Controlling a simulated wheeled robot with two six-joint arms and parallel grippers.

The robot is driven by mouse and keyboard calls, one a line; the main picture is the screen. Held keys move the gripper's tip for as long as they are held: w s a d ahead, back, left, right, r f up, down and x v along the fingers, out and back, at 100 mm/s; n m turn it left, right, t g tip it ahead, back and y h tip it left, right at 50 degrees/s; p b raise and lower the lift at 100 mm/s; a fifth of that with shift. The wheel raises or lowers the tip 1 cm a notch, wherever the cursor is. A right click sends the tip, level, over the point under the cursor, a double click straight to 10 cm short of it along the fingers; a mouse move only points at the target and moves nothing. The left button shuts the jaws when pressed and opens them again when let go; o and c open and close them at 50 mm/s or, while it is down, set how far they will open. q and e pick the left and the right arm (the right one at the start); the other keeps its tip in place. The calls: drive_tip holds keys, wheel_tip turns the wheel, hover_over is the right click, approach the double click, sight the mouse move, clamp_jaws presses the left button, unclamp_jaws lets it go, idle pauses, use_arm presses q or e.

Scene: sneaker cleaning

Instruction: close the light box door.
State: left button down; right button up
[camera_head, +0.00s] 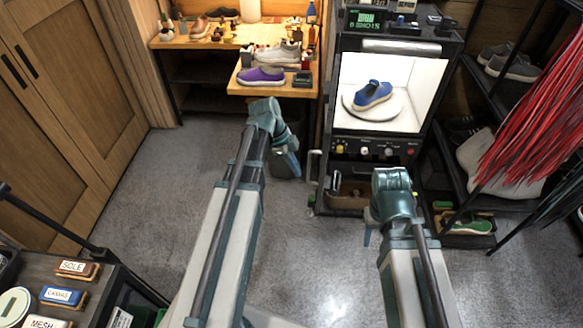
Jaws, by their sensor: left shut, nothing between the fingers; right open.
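The light box (430,100) is a black cabinet with a lit white interior, which shows openly from the front. A blue sneaker (373,95) stands inside on a white round turntable (356,104). I cannot clearly make out the door; a pale handle (314,166) sticks out at the cabinet's lower left edge. My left gripper (291,163) is shut and empty, pointing down over the floor left of the cabinet, apart from that handle in the picture. My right gripper (368,236) is open and low in front of the cabinet, mostly hidden behind its own wrist.
A wooden workbench (250,80) with a purple sneaker (261,76) stands left of the light box. A shoe rack (500,100) and hanging red laces (535,115) are at the right. A cart with brushes (66,297) is at lower left. The grey floor (170,180) between is clear.

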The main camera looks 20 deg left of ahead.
use_arm(q)
drive_tip(key=shift+w+d+f+b, duration=0.2)
drive_tip(key=shift+d+f, duration=0.2)
drive_tip(key=shift+d, duration=0.4)
drive_tip(key=shift+w+d+f+b, duration=0.1)
drive_tip(key=shift+d+f+b, duration=0.25)
drive_tip(key=shift+d, duration=0.5)
drive_tip(key=shift+w+d+f+b, duration=0.15)
drive_tip(key=shift+d+f, duration=0.3)
drive_tip(key=shift+d, duration=0.35)
use_arm(e)
drive_tip(key=shift+f, duration=1.2)
